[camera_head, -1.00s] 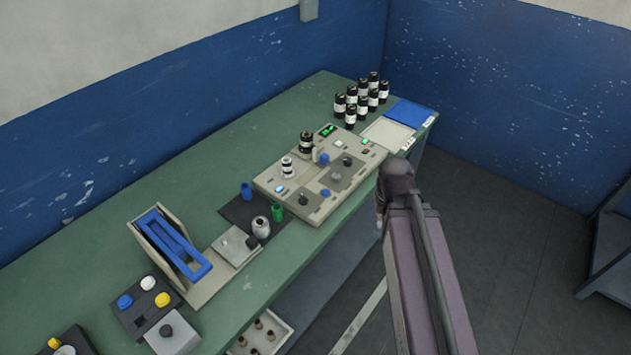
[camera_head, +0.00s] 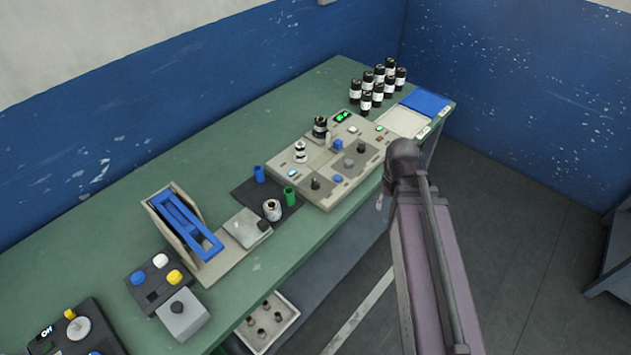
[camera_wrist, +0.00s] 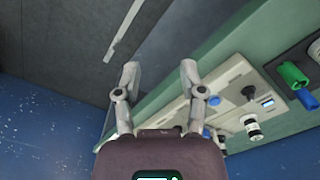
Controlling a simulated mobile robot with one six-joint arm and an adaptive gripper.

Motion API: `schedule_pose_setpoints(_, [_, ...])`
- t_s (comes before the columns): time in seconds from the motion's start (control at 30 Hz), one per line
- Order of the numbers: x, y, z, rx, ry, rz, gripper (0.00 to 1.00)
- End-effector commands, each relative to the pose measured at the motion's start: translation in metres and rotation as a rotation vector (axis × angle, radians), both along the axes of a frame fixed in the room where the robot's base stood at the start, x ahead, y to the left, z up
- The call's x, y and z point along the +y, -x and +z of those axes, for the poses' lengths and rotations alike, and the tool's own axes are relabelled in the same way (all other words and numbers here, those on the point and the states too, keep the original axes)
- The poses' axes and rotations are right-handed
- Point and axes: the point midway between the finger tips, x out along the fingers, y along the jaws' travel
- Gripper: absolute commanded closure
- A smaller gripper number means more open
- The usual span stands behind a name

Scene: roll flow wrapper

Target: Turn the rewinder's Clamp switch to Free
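A beige machine (camera_head: 312,195) with black knobs, a blue button and a green-lit display stands on the green bench. It looks like the rewinder, but its labels are too small to read and I cannot tell which control is the Clamp switch. One black knob (camera_head: 315,183) is near its front left and another black knob (camera_head: 362,147) is further right. The machine also shows in the wrist view (camera_wrist: 237,85). My gripper (camera_wrist: 160,72) is open and empty in the wrist view, with the machine to its right. It touches nothing that I can see.
Black bottles (camera_head: 355,92) stand at the back, beside a blue tray (camera_head: 426,102). A blue-framed stand (camera_head: 180,225), a button box (camera_head: 158,280) and a dial panel marked Off (camera_head: 75,330) are to the left.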

Motion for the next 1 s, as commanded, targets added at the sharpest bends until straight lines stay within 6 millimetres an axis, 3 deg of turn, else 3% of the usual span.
schedule_pose_setpoints(0.27, [0.065, -0.074, 0.017, 0.000, -0.001, 0.127, 0.47])
schedule_pose_setpoints(0.5, [0.147, -0.133, 0.031, -0.001, -0.001, 0.263, 0.47])
schedule_pose_setpoints(0.7, [0.196, -0.157, 0.037, -0.001, -0.001, 0.334, 0.47])
schedule_pose_setpoints(0.83, [0.208, -0.161, 0.038, -0.001, -0.001, 0.352, 0.47])
schedule_pose_setpoints(1.0, [0.209, -0.161, 0.038, -0.001, -0.001, 0.355, 0.47])
